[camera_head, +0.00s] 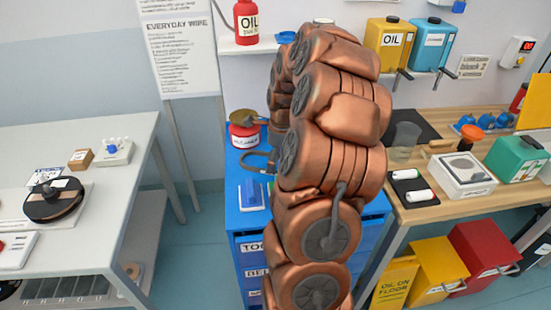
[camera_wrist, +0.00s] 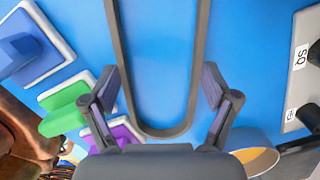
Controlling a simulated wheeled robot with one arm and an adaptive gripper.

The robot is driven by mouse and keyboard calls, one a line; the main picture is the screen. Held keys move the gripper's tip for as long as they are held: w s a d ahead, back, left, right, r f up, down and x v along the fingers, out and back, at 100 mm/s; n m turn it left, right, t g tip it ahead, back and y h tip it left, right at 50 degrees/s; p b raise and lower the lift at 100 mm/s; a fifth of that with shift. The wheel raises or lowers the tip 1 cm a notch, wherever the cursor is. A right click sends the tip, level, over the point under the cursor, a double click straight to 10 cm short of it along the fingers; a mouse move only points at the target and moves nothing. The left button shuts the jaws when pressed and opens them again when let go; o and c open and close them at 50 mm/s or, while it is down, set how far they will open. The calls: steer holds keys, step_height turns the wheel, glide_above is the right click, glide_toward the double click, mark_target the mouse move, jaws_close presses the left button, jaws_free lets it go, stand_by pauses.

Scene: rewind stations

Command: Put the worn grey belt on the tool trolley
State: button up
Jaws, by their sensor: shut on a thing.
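The worn grey belt (camera_wrist: 160,132) is a long narrow loop in the wrist view, its rounded end towards me and its far end cut off by the frame top. My gripper (camera_wrist: 164,82) has one finger against the outside of each long strand and holds the loop across its width. Under the belt is the blue top of the tool trolley (camera_wrist: 162,60); I cannot tell whether the belt touches it. In the head view the blue trolley (camera_head: 250,222) stands behind my arm, which hides my gripper and most of the trolley top.
Blue (camera_wrist: 30,50), green (camera_wrist: 66,108) and purple (camera_wrist: 118,132) items lie left of the belt. A grey table (camera_head: 90,150) stands left, a wooden workbench (camera_head: 440,212) right.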

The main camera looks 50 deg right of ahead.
steer(key=o, duration=0.9)
steer(key=shift+o, duration=0.2)
steer(key=shift+r, duration=0.1)
step_height(320, 180, up, 12)
steer(key=s+b, duration=0.1)
steer(key=b, duration=0.1)
steer(key=shift+s+d, duration=0.15)
steer(key=shift+d, duration=0.15)
steer(key=s+a+f+n+g, duration=0.1)
steer(key=s+a+n, duration=0.1)
steer(key=a+n, duration=0.8)
steer(key=s+a+n+g, duration=0.1)
steer(key=s+a+n, duration=0.35)
steer(key=a, duration=0.95)
steer(key=s+a+f+n, duration=0.3)
steer(key=s+a+n, duration=0.2)
steer(key=s+n, duration=0.2)
steer(key=s+a+f+n+g, duration=0.1)
steer(key=s+a+f+n, duration=0.2)
steer(key=s+a+n, duration=0.2)
steer(key=s+n, duration=0.2)
steer(key=n, duration=0.2)
steer(key=shift+s+a+h, duration=0.15)
steer(key=shift+s+h, duration=0.15)
steer(key=shift+s, duration=0.1)
